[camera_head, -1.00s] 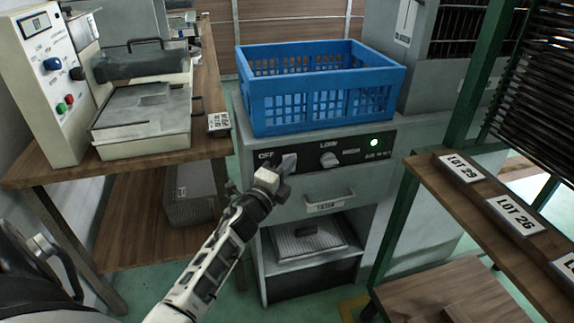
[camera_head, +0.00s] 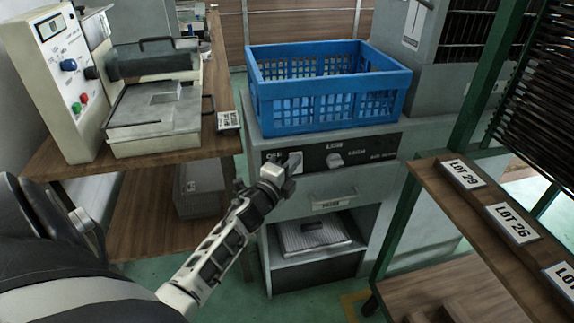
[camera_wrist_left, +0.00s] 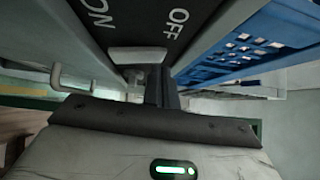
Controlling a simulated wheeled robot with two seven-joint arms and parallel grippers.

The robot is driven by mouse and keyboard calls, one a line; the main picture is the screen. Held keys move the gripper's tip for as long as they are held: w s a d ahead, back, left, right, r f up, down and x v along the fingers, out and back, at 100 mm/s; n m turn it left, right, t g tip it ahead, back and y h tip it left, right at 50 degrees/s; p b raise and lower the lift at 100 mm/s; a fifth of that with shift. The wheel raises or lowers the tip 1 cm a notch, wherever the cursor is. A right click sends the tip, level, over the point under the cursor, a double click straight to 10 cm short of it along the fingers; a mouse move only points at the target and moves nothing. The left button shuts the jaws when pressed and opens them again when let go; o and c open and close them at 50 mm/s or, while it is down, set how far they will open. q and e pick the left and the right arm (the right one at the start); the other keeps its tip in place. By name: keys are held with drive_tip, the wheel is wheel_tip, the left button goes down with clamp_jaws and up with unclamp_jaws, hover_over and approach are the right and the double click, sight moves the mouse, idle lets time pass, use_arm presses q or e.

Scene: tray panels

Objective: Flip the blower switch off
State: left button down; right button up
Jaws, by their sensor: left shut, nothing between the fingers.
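The blower's black control panel (camera_head: 362,146) is on the front of the grey cabinet (camera_head: 385,195). It has OFF lettering at its left and a pale round knob (camera_head: 334,160) under LOW. My left gripper (camera_head: 292,163) is shut and empty, with its tip at the panel's left end beside OFF. In the left wrist view, a pale switch piece (camera_wrist_left: 138,54) lies between ON and OFF, and my shut fingers (camera_wrist_left: 162,86) are close to it. They partly hide that area, and I cannot tell whether they touch. No green light shows on the panel. My right gripper is not in view.
A blue crate (camera_head: 330,110) stands on the cabinet just above the panel. A drawer handle (camera_head: 334,195) sticks out below. A bench with a machine (camera_head: 150,120) is at the left. A lot-labelled shelf (camera_head: 440,170) is at the right.

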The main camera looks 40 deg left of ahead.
use_arm(q)
drive_tip(key=s+d+r+p, duration=0.1)
drive_tip(key=s+d, duration=0.3)
drive_tip(key=s, duration=0.8)
drive_tip(key=shift+r, duration=0.5)
drive_tip(key=shift+d, duration=0.1)
drive_tip(key=s+d+f+n+g+h, duration=0.2)
drive_tip(key=s+d+f+n, duration=0.1)
drive_tip(key=d, duration=0.4)
drive_tip(key=s+d+f+n+g+h+p, duration=0.1)
drive_tip(key=s+d+f+n+g+h, duration=0.1)
drive_tip(key=d+n, duration=0.5)
drive_tip(key=s+d+f+n+g+h, duration=0.2)
drive_tip(key=s+d+f+n+g, duration=0.1)
drive_tip(key=s+d, duration=0.3)
drive_tip(key=shift+s+d+f+n+g, duration=0.3)
drive_tip(key=shift+d+n, duration=0.35)
drive_tip(key=shift+n, duration=0.25)
